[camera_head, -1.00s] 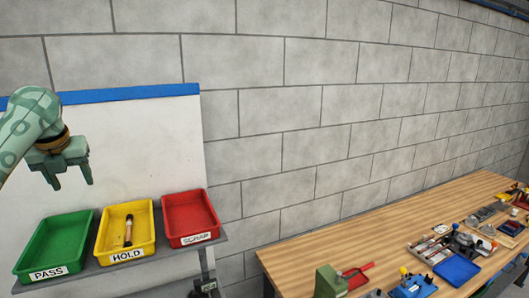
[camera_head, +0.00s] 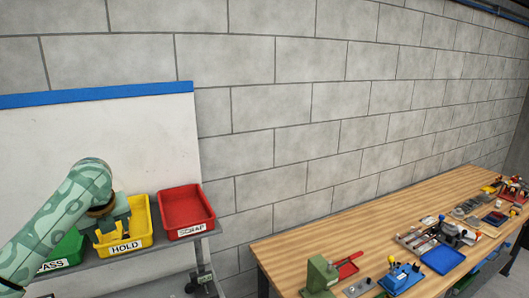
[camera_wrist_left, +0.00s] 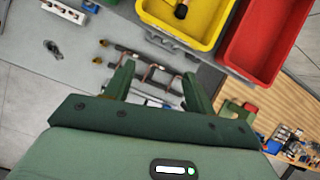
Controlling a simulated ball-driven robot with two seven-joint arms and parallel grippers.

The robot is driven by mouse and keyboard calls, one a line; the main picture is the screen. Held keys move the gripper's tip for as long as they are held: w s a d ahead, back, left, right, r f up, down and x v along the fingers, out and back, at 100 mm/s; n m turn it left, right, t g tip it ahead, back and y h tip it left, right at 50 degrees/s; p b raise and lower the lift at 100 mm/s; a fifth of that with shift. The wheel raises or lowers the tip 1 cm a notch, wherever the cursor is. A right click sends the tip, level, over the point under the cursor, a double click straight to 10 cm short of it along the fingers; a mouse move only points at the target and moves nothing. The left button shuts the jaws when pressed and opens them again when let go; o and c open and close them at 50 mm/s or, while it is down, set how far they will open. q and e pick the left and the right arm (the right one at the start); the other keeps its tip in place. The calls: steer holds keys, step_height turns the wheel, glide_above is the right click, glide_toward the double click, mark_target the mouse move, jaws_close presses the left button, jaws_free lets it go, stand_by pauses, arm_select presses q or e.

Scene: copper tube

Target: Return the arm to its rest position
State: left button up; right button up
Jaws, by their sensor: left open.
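My left gripper (camera_head: 112,236) is in front of the yellow HOLD tray (camera_head: 142,228) in the head view, and my arm comes in from the lower left. In the left wrist view its two fingers (camera_wrist_left: 158,78) are apart with nothing between them. The yellow tray (camera_wrist_left: 203,22) is beyond the fingertips, at the top. A dark-ended piece (camera_wrist_left: 181,10) lies in it; the gripper hides the tray's contents in the head view. My right gripper is in neither view.
The green PASS tray (camera_head: 68,249) is partly behind my arm. The red SCRAP tray (camera_head: 185,208) looks empty. A wooden bench (camera_head: 300,245) with tools stands at right. Below the fingers in the wrist view are dark rails with copper-coloured bent pieces (camera_wrist_left: 150,72).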

arm_select(q)
steer(key=s+d+f+n+t+h, duration=0.1)
steer(key=s+d+f+n, duration=0.2)
steer(key=s+d+f, duration=0.4)
steer(key=s+d+f+n, duration=0.3)
steer(key=d+f+n, duration=0.15)
steer(key=f, duration=0.45)
steer(key=s+a+n+t+y, duration=0.1)
steer(key=s+n+t+y, duration=0.15)
steer(key=s+n, duration=1.4)
steer(key=s+d+f+m+g+h+b, duration=0.15)
steer(key=f+b, duration=0.35)
steer(key=f, duration=0.9)
steer(key=s+d+f+m+g+b, duration=0.1)
steer(key=s+f+b, duration=0.3)
steer(key=f, duration=1)
steer(key=s+d+f+m+g+h+b, duration=0.15)
steer(key=f+b, duration=0.45)
steer(key=f, duration=0.7)
steer(key=s+f+n+g+b, duration=0.1)
steer(key=s+f+b, duration=0.6)
steer(key=f, duration=0.9)
steer(key=s+f+n+g+h+b, duration=0.1)
steer(key=s+f+n+g+b, duration=0.1)
steer(key=s+f+b, duration=0.6)
steer(key=s+f, duration=0.6)
steer(key=f, duration=0.2)
steer(key=shift+f+n, duration=0.25)
steer(key=shift+n, duration=0.15)
